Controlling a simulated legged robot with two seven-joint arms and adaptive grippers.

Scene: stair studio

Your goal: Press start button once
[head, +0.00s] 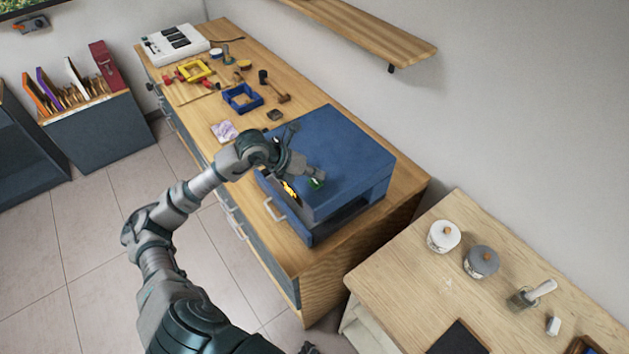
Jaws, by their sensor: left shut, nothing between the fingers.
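A blue box-shaped machine (345,150) with a pale front handle (274,210) stands on the near end of the wooden workbench. A small green patch (317,184), which looks like the start button, shows at the machine's front upper edge. My left gripper (312,178) is shut and empty, with its fingertips right at the green patch. I cannot tell whether they touch it or press it in. The gripper and wrist cover part of the machine's front, where an orange glow (290,192) shows. My right gripper is not in view.
The workbench (335,245) holds a yellow frame (195,71), a blue frame (242,98), small tools and a white device (174,44) farther back. A second table (420,270) with jars stands at right. Tiled floor (90,240) is clear at left.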

